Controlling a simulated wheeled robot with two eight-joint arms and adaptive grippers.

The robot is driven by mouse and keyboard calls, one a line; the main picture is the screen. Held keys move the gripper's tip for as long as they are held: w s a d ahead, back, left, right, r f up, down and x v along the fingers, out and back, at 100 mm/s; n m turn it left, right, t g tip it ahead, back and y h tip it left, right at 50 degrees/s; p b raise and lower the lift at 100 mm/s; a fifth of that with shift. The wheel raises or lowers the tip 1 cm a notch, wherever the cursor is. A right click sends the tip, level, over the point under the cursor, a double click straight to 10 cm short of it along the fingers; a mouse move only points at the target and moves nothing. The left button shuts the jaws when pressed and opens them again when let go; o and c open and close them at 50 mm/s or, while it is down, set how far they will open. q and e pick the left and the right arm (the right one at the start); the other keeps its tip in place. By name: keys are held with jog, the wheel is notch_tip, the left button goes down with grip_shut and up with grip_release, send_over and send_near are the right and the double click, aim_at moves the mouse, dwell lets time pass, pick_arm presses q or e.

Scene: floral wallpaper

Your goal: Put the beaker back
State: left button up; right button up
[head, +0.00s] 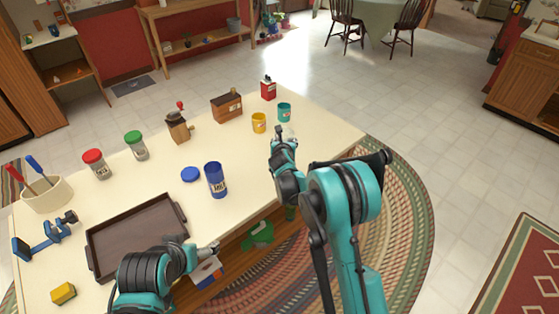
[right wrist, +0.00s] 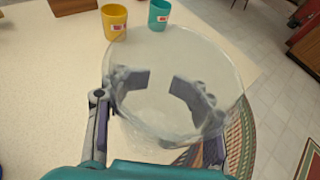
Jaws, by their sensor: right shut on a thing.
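A clear glass beaker (right wrist: 175,50) fills the middle of the right wrist view, with its wide round rim facing the camera. My right gripper (right wrist: 172,82) is shut on it, and its grey fingers show through the glass. In the head view my right gripper (head: 281,134) is over the right end of the cream table (head: 245,165), near a teal cup (head: 284,112) and a yellow cup (head: 259,123). The beaker is hard to make out there. My left gripper (head: 212,248) is at the table's front edge, right of the brown tray (head: 135,240); its fingers are too small to read.
A blue jar (head: 215,180) and blue lid (head: 190,174) stand mid-table. Red-lidded (head: 97,165) and green-lidded (head: 136,146) jars, a grinder (head: 178,128), a wooden box (head: 227,106) and a red tin (head: 268,88) line the back. The tray is empty.

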jog(key=w+a+f+b, duration=0.1)
jog(key=w+a+f, duration=0.1)
jog(key=w+a+f+b, duration=0.1)
jog(key=w+a+f, duration=0.1)
jog(key=w+a, duration=0.1)
jog(key=w+a+f+b, duration=0.1)
jog(key=w+a+f, duration=0.1)
jog(key=a+f, duration=0.1)
jog(key=shift+w+a+b, duration=0.25)
jog(key=shift+w+b, duration=0.05)
jog(key=shift+w, duration=0.1)
jog(key=shift+f+b, duration=0.85)
jog(key=shift+f, duration=1.15)
jog(key=shift+r, duration=0.1)
jog(key=shift+f, duration=0.2)
jog(key=o, duration=1.6)
jog(key=shift+c, duration=0.2)
jog(key=shift+r, duration=0.1)
